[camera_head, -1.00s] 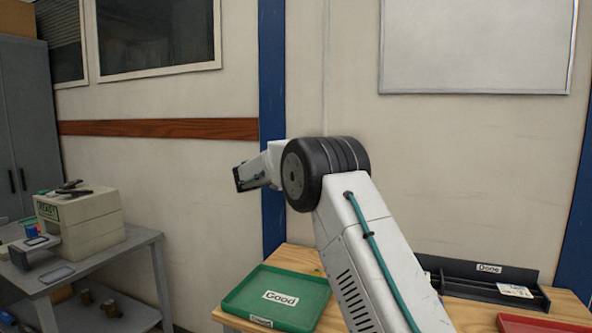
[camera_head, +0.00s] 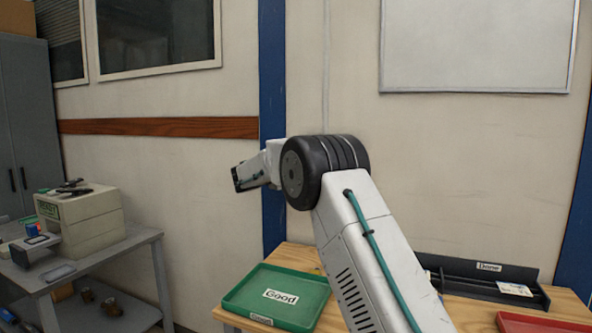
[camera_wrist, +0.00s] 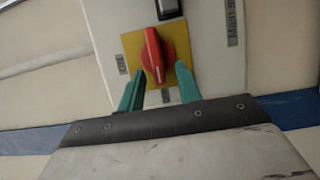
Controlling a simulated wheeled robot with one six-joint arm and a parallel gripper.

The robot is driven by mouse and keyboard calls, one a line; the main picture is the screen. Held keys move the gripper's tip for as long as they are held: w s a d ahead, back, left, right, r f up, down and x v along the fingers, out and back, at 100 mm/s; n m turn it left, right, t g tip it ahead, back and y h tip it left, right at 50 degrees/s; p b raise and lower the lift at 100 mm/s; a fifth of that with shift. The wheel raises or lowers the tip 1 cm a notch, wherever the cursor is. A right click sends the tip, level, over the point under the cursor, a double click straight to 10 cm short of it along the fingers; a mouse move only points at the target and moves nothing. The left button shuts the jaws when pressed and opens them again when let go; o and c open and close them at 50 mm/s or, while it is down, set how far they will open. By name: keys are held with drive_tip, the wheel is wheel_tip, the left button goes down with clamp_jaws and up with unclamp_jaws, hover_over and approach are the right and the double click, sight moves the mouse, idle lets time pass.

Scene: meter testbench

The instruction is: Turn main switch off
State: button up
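The main switch (camera_wrist: 152,55) is a red rotary knob on a yellow plate (camera_wrist: 132,45), which is mounted on a pale panel. It shows in the wrist view, with its handle close to upright and leaning slightly left at the top. My gripper (camera_wrist: 157,74) is open, and its two green fingers are apart on either side of the lower part of the knob. I cannot tell whether the fingers touch the knob or how deep they reach around it. In the head view I cannot make out the switch.
A black rocker-like part (camera_wrist: 169,8) sits just above the yellow plate. In the head view, a green tray (camera_head: 255,290) labelled Good and a black tray (camera_head: 470,277) labelled Done lie on a wooden table. A grey bench (camera_head: 110,262) with a beige device stands at the left.

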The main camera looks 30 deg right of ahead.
drive_tip(key=v, duration=0.7)
drive_tip(key=shift+f, duration=0.1)
drive_tip(key=s+a+f+g+y, duration=0.2)
drive_tip(key=s+f+g+y, duration=0.3)
drive_tip(key=s+f, duration=0.75)
drive_tip(key=s+a+m+y, duration=0.1)
drive_tip(key=s+a+y, duration=0.3)
drive_tip(key=s, duration=1.1)
drive_tip(key=s+a+m+t+y, duration=0.1)
drive_tip(key=s+a+y, duration=0.3)
drive_tip(key=s, duration=1.1)
drive_tip(key=s+a+m+y, duration=0.1)
drive_tip(key=s+a+y, duration=0.3)
drive_tip(key=s, duration=1.1)
drive_tip(key=shift+s+a+t, duration=0.2)
drive_tip(key=shift+a+t, duration=0.2)
drive_tip(key=shift+a, duration=0.8)
drive_tip(key=shift+r, duration=0.15)
